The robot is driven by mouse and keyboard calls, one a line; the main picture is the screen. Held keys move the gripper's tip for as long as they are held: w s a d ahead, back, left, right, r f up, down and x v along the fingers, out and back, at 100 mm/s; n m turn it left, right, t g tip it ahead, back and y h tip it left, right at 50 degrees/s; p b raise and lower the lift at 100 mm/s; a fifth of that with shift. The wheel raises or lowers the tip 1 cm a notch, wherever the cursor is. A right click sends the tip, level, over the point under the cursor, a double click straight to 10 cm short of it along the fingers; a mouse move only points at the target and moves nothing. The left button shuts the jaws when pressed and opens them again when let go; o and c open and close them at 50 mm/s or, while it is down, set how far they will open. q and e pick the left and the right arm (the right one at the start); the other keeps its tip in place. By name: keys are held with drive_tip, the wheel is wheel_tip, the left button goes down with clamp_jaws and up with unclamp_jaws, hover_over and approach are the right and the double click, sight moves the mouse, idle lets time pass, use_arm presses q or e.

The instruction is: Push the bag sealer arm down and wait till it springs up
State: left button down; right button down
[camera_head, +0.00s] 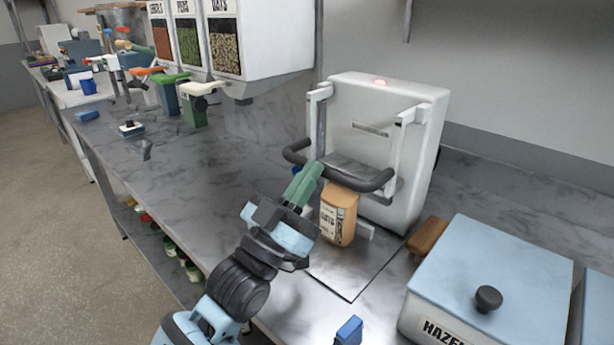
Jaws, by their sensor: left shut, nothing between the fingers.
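The bag sealer (425,165) is a white upright box against the back wall, with a small reddish light on its top. Its arm, a black curved bar (378,182), stands out from the front between two white side brackets. An orange-tan bag with an oats label (338,218) stands upright under the bar. My left gripper (315,168) is shut and empty, its green fingertips at the bar's left-middle part. They overlap the bar in the view; I cannot tell whether they touch it. My right gripper is out of view.
A light-blue lidded hazelnut container (500,285) stands at the front right, with a wooden block (428,235) beside it. A blue object (349,330) lies near the front edge. Dispensers (275,40) hang at the upper left.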

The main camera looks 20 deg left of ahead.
use_arm(q)
drive_tip(key=s+a+f+b, duration=0.1)
drive_tip(key=s+a, duration=0.1)
drive_tip(key=s, duration=0.5)
drive_tip(key=s+a+f+b, duration=0.1)
drive_tip(key=s+a+f, duration=0.1)
drive_tip(key=s, duration=0.6)
drive_tip(key=shift+a, duration=0.75)
drive_tip(key=shift+f, duration=0.1)
